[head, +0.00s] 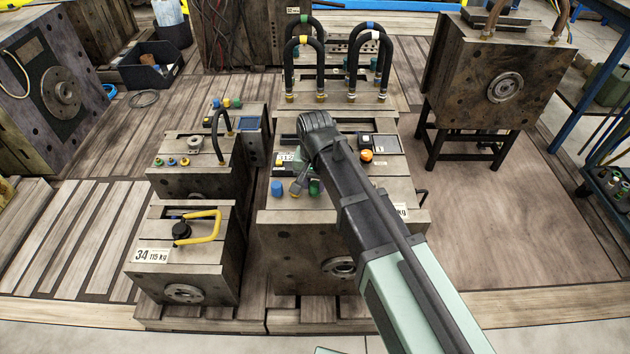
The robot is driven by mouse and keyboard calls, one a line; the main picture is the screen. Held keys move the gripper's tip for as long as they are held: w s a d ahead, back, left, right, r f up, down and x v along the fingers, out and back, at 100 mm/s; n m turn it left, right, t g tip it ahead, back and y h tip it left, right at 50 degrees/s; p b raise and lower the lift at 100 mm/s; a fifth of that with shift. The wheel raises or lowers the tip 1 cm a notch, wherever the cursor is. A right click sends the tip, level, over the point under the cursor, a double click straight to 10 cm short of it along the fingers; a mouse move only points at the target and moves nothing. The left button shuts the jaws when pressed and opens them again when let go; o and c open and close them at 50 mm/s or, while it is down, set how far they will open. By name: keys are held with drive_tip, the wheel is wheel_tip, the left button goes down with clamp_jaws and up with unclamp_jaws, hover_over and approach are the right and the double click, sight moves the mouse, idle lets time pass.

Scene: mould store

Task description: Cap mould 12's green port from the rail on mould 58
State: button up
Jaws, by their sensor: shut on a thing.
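My gripper (303,189) points down over the top of the large middle mould (300,235). It is shut on what looks like a green cap (315,187), partly hidden by the jaws. A blue cap (277,189) stands just left of it. The plate label of the middle mould is partly hidden by my arm, so I cannot read its number. A smaller mould (190,180) to the left has a row of small ports on top, with a yellow, a green (171,163) and a blue ring. No number shows on it.
Mould 34 (225,255) with a yellow handle stands at front left. Behind the small mould is a block with blue, green and yellow caps (225,103). An orange knob (366,156) sits right of my wrist.

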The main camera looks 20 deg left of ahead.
drive_tip(key=o, duration=1)
drive_tip(key=shift+c, duration=0.2)
wheel_tip(320, 180, up, 11)
drive_tip(key=p, duration=1.1)
drive_tip(key=shift+f, duration=0.15)
